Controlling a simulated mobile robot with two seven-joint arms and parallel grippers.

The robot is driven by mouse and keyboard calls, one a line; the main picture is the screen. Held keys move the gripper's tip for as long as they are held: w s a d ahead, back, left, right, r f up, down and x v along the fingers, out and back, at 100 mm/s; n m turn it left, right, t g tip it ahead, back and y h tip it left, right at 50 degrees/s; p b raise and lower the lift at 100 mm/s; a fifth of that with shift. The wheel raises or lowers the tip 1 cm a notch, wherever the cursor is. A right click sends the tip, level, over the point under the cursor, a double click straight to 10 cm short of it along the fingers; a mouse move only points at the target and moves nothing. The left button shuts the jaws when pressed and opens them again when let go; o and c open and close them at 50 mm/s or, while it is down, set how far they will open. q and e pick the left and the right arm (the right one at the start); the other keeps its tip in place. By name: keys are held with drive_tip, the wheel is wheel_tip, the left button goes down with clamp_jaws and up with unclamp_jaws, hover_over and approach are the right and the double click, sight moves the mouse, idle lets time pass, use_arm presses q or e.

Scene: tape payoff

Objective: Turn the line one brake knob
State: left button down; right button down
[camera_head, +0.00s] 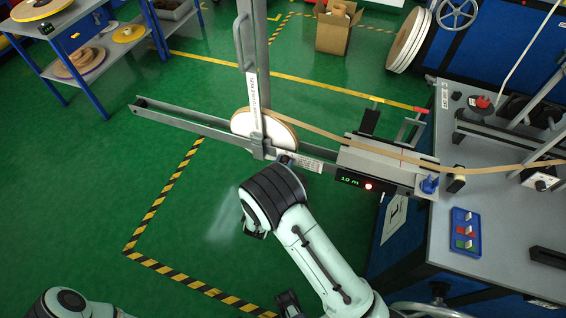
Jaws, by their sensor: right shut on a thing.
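The line one payoff is a tan and white tape roll (265,131) on a grey arm in the middle of the view. My right gripper (286,160) is at the lower right of this roll, by the bracket at its hub. It is shut on a small dark part there, which I take to be the brake knob. My right wrist hides most of the fingers and the knob, so the knob's angle cannot be told. Only a rounded part of my left arm shows at the bottom left; its gripper is out of view.
Tape runs from the roll over a grey unit (378,160) with a lit "10 m" display (350,181). A grey bench (500,285) stands at the right with a blue tray (466,232). A shelf (110,49) with rolls stands at the upper left. Green floor is clear at the left.

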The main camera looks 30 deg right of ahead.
drive_tip(key=shift+f+n, duration=0.1)
drive_tip(key=shift+n, duration=0.2)
drive_tip(key=c, duration=0.8)
unclamp_jaws()
drive_tip(key=shift+c, duration=0.2)
drive_tip(key=shift+a, duration=0.1)
drive_tip(key=v, duration=1.3)
drive_tip(key=shift+s, duration=0.25)
